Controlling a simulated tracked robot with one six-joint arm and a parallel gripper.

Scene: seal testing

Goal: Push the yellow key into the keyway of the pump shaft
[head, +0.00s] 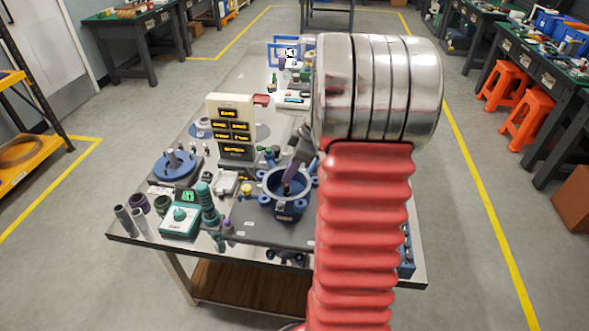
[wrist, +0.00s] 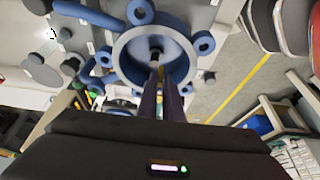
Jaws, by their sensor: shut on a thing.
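The pump (head: 287,205) is a blue round housing with a wide open bore and lugs around its rim; it stands on the bench in the head view. In the wrist view its pale ring (wrist: 122,47) surrounds the dark pump shaft (wrist: 155,55) at the centre. My gripper (wrist: 161,75) reaches into the bore with its two dark purple fingers close together, tips right beside the shaft. A tiny yellow bit, the key (wrist: 160,71), shows between the tips. The keyway is too small to make out, and I cannot tell whether the key touches it.
A cream display panel (head: 233,128) stands behind the pump to the left. A blue round fixture (head: 176,166), a teal box (head: 180,222) and a small yellow item (head: 247,190) are left of the pump. My arm hides the bench's right side.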

